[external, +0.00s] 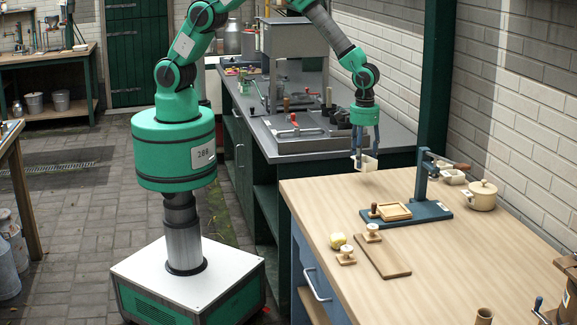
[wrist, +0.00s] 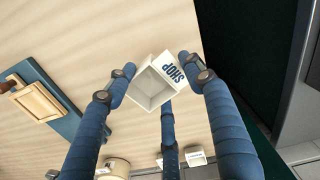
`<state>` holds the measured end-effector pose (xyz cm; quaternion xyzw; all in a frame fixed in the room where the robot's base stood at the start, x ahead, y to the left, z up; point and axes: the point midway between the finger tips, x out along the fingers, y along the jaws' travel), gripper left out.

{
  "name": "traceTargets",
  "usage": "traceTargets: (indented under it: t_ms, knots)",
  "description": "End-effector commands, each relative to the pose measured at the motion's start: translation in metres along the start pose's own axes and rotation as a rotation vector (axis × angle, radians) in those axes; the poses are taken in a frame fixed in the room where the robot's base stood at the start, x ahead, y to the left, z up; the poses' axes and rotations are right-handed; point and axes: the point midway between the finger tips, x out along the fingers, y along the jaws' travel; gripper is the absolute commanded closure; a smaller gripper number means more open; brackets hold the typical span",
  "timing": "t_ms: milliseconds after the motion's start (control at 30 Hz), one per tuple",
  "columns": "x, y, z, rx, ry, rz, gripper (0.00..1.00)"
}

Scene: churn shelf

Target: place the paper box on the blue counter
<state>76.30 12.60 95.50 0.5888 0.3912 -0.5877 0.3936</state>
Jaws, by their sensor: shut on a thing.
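The paper box (external: 364,163) is a small white open-topped box. In the wrist view the paper box (wrist: 156,84) shows its hollow inside and dark "SHOP" lettering on one side. My gripper (external: 363,150), with blue fingers, points down and is shut on the box; the fingers also surround it in the wrist view (wrist: 156,72). The blue counter (external: 455,265) has a pale wooden top and a blue front. The box is over its far left part, seemingly just above the top; I cannot tell whether it touches.
A blue press (external: 433,210) with a wooden frame and a cream lidded pot (external: 482,195) stand to the right. A wooden board (external: 383,256), wooden stamps (external: 346,256) and a yellow lump (external: 338,240) lie nearer. A green post (external: 433,80) rises behind. The wood around the box is clear.

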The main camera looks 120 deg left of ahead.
Motion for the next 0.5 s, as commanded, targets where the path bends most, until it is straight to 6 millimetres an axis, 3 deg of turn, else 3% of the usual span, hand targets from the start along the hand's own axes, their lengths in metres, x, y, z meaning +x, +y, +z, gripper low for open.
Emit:
traceTargets:
  t_ms: [233, 500]
  knots:
    - [0.002, 0.013, -0.008, 0.0, 0.0, 0.0, 0.61]
    - [0.006, 0.045, -0.028, 0.0, 0.0, 0.0, 0.61]
